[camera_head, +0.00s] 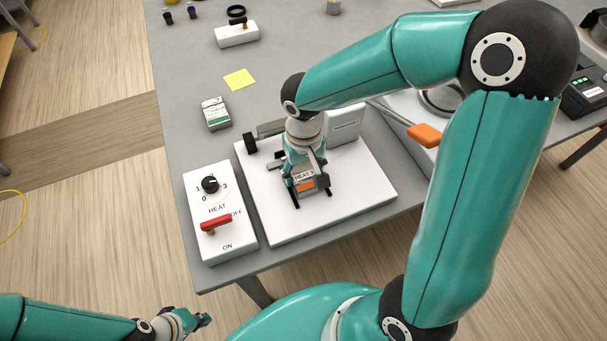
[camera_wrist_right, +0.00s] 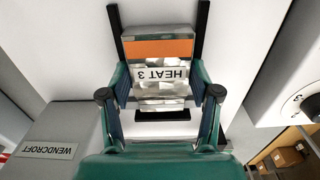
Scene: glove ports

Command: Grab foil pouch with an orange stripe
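The foil pouch (camera_head: 306,186) with an orange stripe and a HEAT 3 label is between the fingers of my right gripper (camera_head: 308,184), over the white plate. In the right wrist view, the pouch (camera_wrist_right: 160,48) shows its orange stripe, label and crinkled silver foil. There the fingers of my right gripper (camera_wrist_right: 162,85) stand at its two side edges and overlap them. I cannot tell whether they press on it. Black rails lie beside and below the pouch. My left gripper (camera_head: 197,320) is low at the left, off the table and far from the pouch; its finger opening is unclear.
The white plate (camera_head: 270,228) carries a grey WENDCROFT block (camera_wrist_right: 50,153), also behind my gripper in the head view. A HEAT switch box (camera_head: 228,248) with a dial and red lever stands left. A small carton (camera_head: 215,113) and yellow note (camera_head: 239,79) lie behind. An orange handle (camera_head: 425,135) is right.

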